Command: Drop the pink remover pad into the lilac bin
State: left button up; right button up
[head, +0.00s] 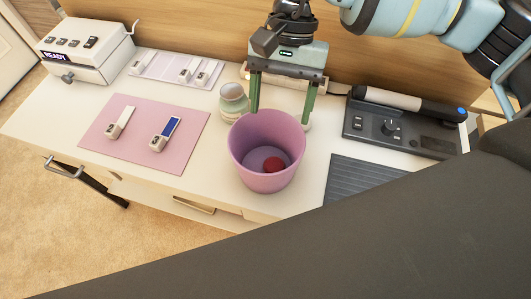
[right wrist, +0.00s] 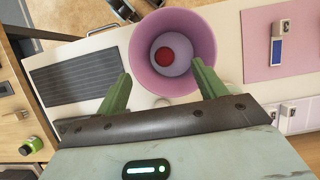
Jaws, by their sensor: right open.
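The lilac bin (head: 246,173) stands upright on the white table, near its front edge; it also shows in the right wrist view (right wrist: 143,38). A round red-pink thing, which looks like the remover pad (head: 273,164), lies inside on the bin's floor; it also shows in the right wrist view (right wrist: 165,56). My right gripper (head: 281,113) is open and empty, with its green fingers pointing down at the bin's back rim. In the right wrist view the fingers (right wrist: 161,75) are spread apart, with nothing between them but the bin's near side. My left gripper is not in view.
A jar (head: 233,101) stands close behind the bin on the left. A pink mat (head: 141,145) with two small devices lies to the left. A grey ridged mat (head: 355,180) and a dark control unit (head: 405,127) are on the right. A white machine (head: 83,50) stands at back left.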

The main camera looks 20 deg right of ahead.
jog(key=shift+v, duration=1.3)
jog(key=shift+s+f, duration=0.1)
